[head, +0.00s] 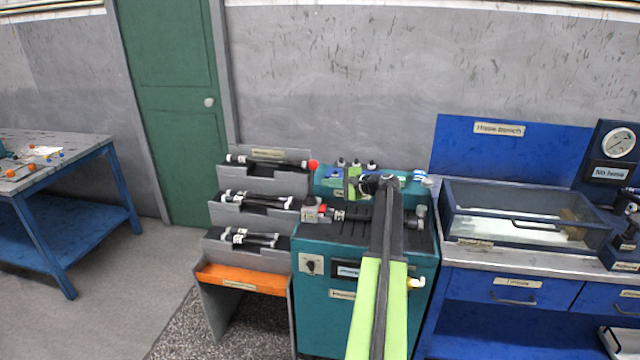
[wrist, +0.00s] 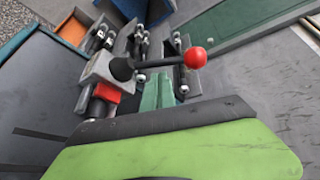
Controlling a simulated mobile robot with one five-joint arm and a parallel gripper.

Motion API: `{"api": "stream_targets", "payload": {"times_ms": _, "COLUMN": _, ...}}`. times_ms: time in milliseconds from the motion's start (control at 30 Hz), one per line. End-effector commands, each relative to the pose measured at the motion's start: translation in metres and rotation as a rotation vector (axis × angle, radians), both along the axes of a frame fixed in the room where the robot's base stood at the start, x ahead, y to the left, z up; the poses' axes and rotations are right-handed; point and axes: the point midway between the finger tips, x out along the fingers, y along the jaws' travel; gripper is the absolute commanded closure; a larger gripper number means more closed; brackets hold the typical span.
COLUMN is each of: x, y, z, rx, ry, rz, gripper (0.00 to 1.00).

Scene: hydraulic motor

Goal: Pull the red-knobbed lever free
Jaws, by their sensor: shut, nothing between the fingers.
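The lever's red knob (head: 313,165) stands above the left end of the teal machine in the head view. In the wrist view the red knob (wrist: 195,57) sits on a thin metal rod that comes out of a black boot on a grey block (wrist: 97,68). The grey block (head: 312,211) also shows in the head view, at the bench top's left edge. My gripper (head: 354,183) is shut and empty, to the right of the knob and apart from it. In the wrist view my green, black-edged gripper (wrist: 165,125) fills the lower part, its fingertips not clearly separable.
A grey stepped rack (head: 228,215) with several black cylinders and an orange tray (head: 240,279) stands left of the machine. A blue bench with a glass-sided tank (head: 475,228) stands at right. Small fittings (head: 356,163) stand behind my gripper. Open floor lies left of the rack.

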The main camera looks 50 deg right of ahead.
Motion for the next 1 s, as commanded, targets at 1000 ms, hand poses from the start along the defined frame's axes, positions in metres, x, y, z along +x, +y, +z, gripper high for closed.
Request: {"api": "stream_targets", "payload": {"times_ms": 1000, "x": 0.062, "y": -0.046, "z": -0.011, "rx": 0.055, "ry": -0.066, "rz": -0.084, "gripper": 1.00}}
